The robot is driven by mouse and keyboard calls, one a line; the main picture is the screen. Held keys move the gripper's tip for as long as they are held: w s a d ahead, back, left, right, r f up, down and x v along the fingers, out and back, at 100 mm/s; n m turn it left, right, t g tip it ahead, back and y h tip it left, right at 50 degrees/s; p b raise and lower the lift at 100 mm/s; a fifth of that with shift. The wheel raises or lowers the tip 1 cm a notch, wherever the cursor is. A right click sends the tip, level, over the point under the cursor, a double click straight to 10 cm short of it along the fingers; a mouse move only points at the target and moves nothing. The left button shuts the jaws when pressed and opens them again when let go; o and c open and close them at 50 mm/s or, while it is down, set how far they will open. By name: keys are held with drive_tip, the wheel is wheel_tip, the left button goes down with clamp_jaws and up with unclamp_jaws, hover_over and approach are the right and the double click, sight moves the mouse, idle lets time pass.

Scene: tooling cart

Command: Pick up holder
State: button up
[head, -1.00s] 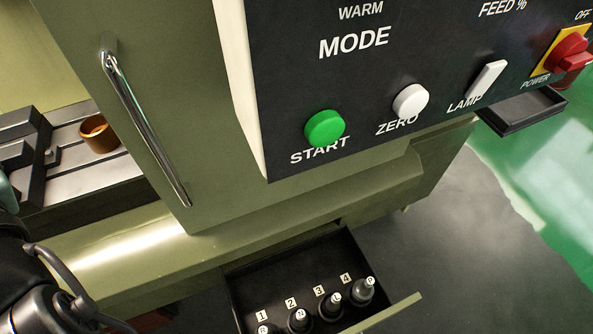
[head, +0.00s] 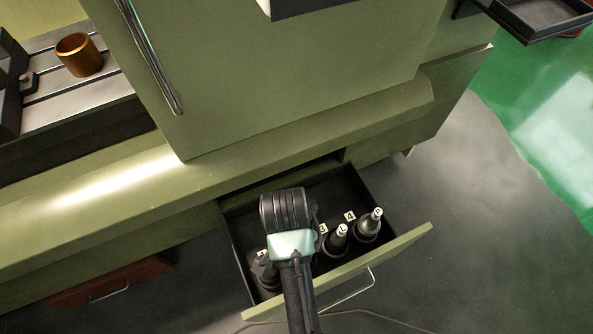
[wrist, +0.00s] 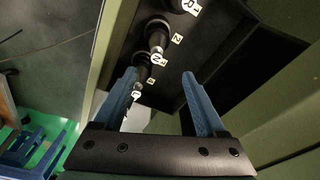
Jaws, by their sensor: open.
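Several dark tool holders with pale tips stand upright in a row in the open drawer. In the head view, the holder by label 4 (head: 370,222) and the holder by label 3 (head: 336,240) show clearly; another holder (head: 265,272) is partly hidden at left. My arm and gripper are over the drawer's left half and hide part of the row. In the wrist view, my gripper (wrist: 159,76) has its two blue fingers spread wide, with nothing clearly held. The holder row, including one by label 2 (wrist: 156,42), runs down past the left fingertip.
The drawer (head: 236,268) has raised dark walls and a green front with a handle. The green machine body (head: 290,80) rises behind it. A copper-coloured cup (head: 79,55) stands on the slotted table at upper left. A black tray (head: 545,18) juts out at upper right.

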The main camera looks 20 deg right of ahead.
drive_tip(key=f, duration=0.2)
drive_tip(key=f+b, duration=0.1)
drive_tip(key=f, duration=0.2)
drive_tip(key=d+f, duration=0.1)
drive_tip(key=f, duration=0.1)
drive_tip(key=shift+d+f+b, duration=0.1)
drive_tip(key=shift+f+b, duration=0.15)
drive_tip(key=shift+b, duration=0.1)
drive_tip(key=shift+w+d+f+b, duration=0.1)
drive_tip(key=shift+d+f+b, duration=0.1)
drive_tip(key=shift+f, duration=0.7)
drive_tip(key=shift+w+d+f+b, duration=0.1)
drive_tip(key=shift+f+b, duration=0.15)
drive_tip(key=shift+f, duration=0.7)
drive_tip(key=shift+w+d+f+b, duration=0.1)
drive_tip(key=shift+d+f+b, duration=0.1)
drive_tip(key=shift+f, duration=0.7)
clamp_jaws()
drive_tip(key=shift+r, duration=0.15)
